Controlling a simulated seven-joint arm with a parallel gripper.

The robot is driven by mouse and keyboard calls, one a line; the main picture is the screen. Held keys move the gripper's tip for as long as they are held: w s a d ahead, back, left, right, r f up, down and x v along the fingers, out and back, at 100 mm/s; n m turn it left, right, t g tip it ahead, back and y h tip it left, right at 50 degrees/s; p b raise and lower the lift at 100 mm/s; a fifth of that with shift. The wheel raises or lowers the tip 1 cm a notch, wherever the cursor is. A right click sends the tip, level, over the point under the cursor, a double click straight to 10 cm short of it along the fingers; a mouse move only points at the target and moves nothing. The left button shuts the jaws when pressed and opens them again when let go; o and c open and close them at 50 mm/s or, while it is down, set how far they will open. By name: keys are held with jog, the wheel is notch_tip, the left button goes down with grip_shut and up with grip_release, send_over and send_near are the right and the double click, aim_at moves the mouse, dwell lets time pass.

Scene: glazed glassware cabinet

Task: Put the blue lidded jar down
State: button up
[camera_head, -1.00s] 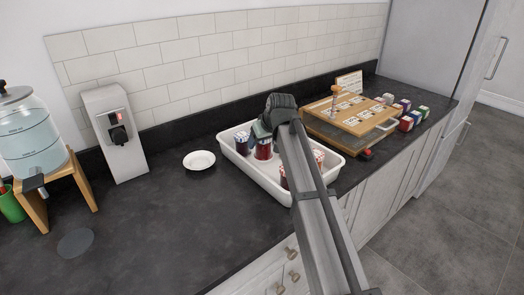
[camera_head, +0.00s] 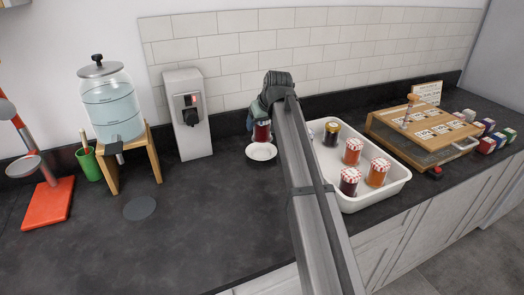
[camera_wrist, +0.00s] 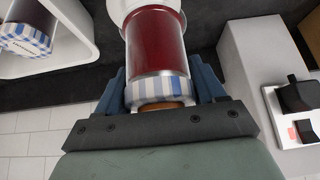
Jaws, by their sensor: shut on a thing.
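My gripper (camera_head: 262,112) is shut on a jar with dark red contents (camera_head: 262,132) and a blue-and-white striped lid (camera_wrist: 160,90). The wrist view shows the jaws (camera_wrist: 158,98) on either side of the lid. The jar looks upright, over the back part of a small white saucer (camera_head: 261,153). The saucer's rim also shows beyond the jar's base in the wrist view (camera_wrist: 118,12). I cannot tell whether the base touches the saucer. Another jar with a blue striped lid (camera_wrist: 28,28) stands in the white tray (camera_wrist: 82,40).
The white tray (camera_head: 395,187) on the right holds several jars; my arm hides part of it. A grey dispenser (camera_head: 187,115) stands close behind-left of the saucer. A wooden case (camera_head: 425,140) lies farther right.

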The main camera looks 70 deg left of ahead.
jog(key=w+a+r+m, duration=0.1)
jog(key=a, duration=0.3)
jog(key=m+t, duration=0.1)
send_over(261, 153)
jog(key=shift+f, duration=4.95)
jog(key=shift+f, duration=0.2)
jog(key=o, duration=1.3)
jog(key=shift+s+d+r, duration=0.1)
jog(key=shift+d+r, duration=0.1)
jog(key=shift+r, duration=0.25)
jog(key=v, duration=1.1)
jog(key=shift+s+r, duration=0.2)
jog(key=shift+s, duration=0.05)
